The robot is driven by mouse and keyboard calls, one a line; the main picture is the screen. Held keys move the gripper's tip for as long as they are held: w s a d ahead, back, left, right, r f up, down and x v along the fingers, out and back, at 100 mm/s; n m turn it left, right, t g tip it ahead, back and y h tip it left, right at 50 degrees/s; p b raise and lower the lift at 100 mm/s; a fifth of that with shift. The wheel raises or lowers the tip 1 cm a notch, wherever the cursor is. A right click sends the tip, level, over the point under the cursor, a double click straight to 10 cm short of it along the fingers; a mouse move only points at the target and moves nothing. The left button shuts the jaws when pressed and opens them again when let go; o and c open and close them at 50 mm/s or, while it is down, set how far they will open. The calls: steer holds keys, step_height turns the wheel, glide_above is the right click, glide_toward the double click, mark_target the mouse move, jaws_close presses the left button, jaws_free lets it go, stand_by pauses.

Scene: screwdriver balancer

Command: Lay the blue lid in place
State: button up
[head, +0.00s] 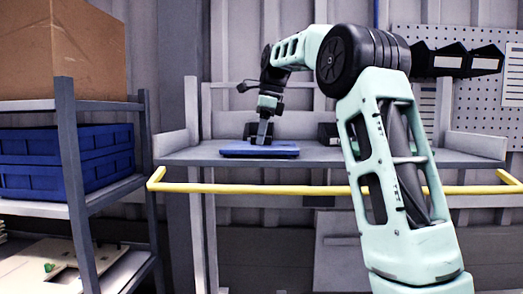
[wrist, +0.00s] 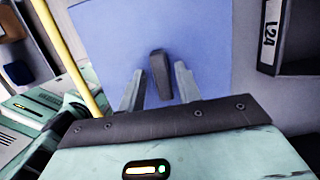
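The blue lid (head: 260,152) lies flat at the front of the grey shelf in the head view, and its blue face (wrist: 105,35) fills much of the wrist view. A dark upright handle (wrist: 160,75) stands on it. My gripper (head: 262,138) is directly above the lid, pointing down. In the wrist view my gripper (wrist: 160,68) has one finger on each side of the handle, with blue showing in the gaps. It is open and does not appear to touch the handle. What lies under the lid is hidden.
A yellow rail (head: 270,188) runs along the front of the shelf (head: 205,154). A dark bin labelled L24 (wrist: 270,35) stands right of the lid. Blue crates (head: 60,160) and a cardboard box (head: 65,50) are on the left rack. A pegboard (head: 465,100) is at right.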

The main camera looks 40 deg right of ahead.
steer(key=shift+x, duration=0.8)
steer(key=shift+s, duration=0.2)
jaws_close()
steer(key=r+p, duration=0.1)
steer(key=p, duration=0.1)
steer(key=r, duration=0.1)
steer(key=shift+w+d+r+p, duration=0.15)
steer(key=shift+w+r+p, duration=0.1)
steer(key=shift+r+p, duration=0.15)
steer(key=shift+w+a+v, duration=0.15)
steer(key=shift+w+v, duration=0.05)
steer(key=shift+v, duration=0.85)
steer(key=shift+w+a+v, duration=0.1)
steer(key=shift+w+v, duration=0.05)
steer(key=shift+v, duration=0.9)
steer(key=shift+r, duration=0.3)
